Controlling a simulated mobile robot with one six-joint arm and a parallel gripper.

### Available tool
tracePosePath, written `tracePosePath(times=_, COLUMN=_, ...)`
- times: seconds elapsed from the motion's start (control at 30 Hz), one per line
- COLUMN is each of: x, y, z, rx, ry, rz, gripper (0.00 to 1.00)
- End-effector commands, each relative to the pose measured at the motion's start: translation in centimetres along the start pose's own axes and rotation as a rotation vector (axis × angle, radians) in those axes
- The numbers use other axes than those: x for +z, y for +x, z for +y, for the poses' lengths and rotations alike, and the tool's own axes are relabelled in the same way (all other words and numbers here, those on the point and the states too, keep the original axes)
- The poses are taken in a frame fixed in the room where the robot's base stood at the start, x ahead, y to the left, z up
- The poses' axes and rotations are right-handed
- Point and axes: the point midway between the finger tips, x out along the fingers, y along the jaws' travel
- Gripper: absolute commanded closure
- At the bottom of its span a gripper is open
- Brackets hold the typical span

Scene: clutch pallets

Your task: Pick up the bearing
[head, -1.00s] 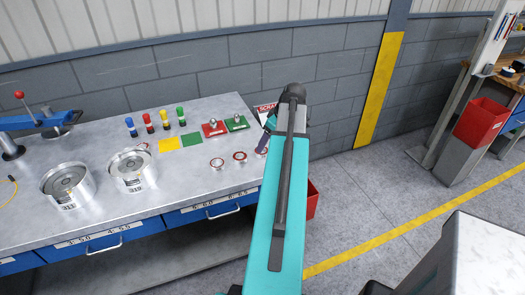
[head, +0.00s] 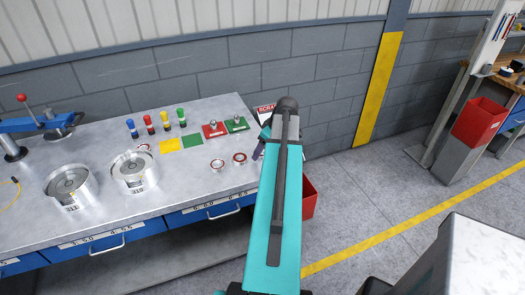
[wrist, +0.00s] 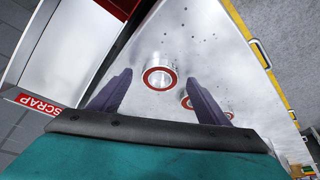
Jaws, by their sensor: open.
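In the wrist view, a ring-shaped bearing (wrist: 160,78) with a red rim lies flat on the metal bench top, between the tips of my open gripper (wrist: 159,75) in the picture. The gripper is empty and appears above the bench, apart from the bearing. A second bearing (wrist: 187,102) and a third bearing (wrist: 229,116) lie to the right, partly behind the right finger. In the head view, two bearings show, a left one (head: 217,164) and a right one (head: 239,158). My arm covers most of the gripper there; one purple finger (head: 258,153) shows.
On the bench (head: 190,195) are two metal housings (head: 135,172), coloured bottles (head: 165,121), yellow (head: 169,145) and green (head: 191,141) squares, and red (head: 213,130) and green (head: 236,124) plates. A SCRAP sign (wrist: 38,104) is at left in the wrist view.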

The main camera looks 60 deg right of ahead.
Motion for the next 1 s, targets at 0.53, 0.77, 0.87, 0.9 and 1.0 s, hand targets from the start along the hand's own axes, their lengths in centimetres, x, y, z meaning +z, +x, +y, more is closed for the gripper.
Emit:
tracePosePath(times=0.53, x=-0.06, y=0.66, z=-0.06, rx=0.000, ry=-0.001, rz=0.000, gripper=0.30)
tracePosePath(times=0.77, x=-0.08, y=0.65, z=-0.08, rx=0.000, ry=-0.001, rz=0.000, gripper=0.40)
tracePosePath(times=0.87, x=-0.09, y=0.66, z=-0.09, rx=-0.001, ry=-0.001, rz=0.000, gripper=0.57)
tracePosePath(times=0.9, x=-0.09, y=0.66, z=-0.09, rx=-0.001, ry=-0.002, rz=0.000, gripper=0.64)
tracePosePath(times=1.0, x=-0.10, y=0.66, z=-0.09, rx=-0.001, ry=-0.002, rz=0.000, gripper=0.81)
